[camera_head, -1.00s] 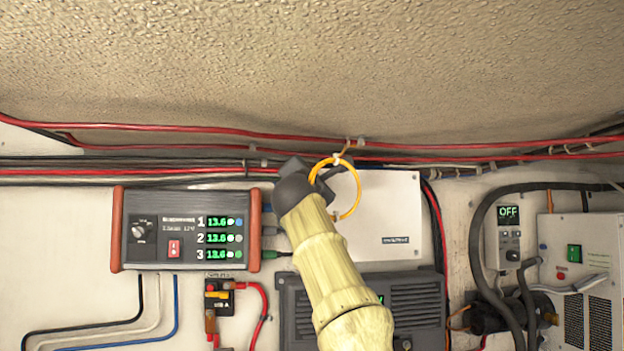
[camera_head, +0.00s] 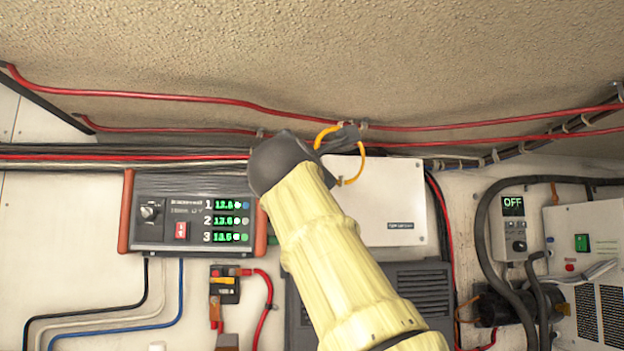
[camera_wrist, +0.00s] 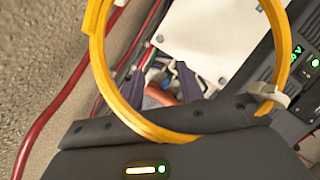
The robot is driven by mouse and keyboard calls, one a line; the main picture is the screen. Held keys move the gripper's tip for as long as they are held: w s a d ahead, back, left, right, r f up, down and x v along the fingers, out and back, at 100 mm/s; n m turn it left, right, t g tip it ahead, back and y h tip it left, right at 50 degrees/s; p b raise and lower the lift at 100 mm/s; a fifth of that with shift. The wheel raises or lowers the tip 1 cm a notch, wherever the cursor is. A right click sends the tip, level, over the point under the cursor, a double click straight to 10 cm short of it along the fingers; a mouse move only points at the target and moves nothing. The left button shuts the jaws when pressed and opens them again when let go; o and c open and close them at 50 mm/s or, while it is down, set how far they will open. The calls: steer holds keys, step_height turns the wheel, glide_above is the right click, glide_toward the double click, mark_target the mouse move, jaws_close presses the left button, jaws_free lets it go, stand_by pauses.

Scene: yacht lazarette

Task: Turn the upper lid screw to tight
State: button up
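A white box with a flat lid (camera_head: 385,205) is on the wall behind my arm. In the wrist view the lid (camera_wrist: 205,28) shows small dark dots near its edges, perhaps screws (camera_wrist: 222,80); I cannot tell which is the upper one or how far it is turned. My gripper is mostly hidden behind my dark wrist in the head view, at the box's upper left. In the wrist view my gripper (camera_wrist: 158,82) has two dark fingers apart, with nothing held between them. Cables and a red-orange part show behind the gap, left of the lid.
A yellow cable loop (camera_wrist: 94,50) on my wrist crosses the wrist view. Red cables (camera_head: 230,100) run above the box. A three-channel meter panel (camera_head: 190,212) is at left, a dark vented unit (camera_head: 425,290) below, and an OFF display (camera_head: 512,206) at right.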

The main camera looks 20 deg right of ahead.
steer(key=v, duration=0.2)
steer(key=shift+s+a+f+b, duration=0.1)
steer(key=shift+s+a+b, duration=0.1)
steer(key=shift+s+b, duration=0.1)
steer(key=shift+w, duration=0.1)
stand_by(0.3)
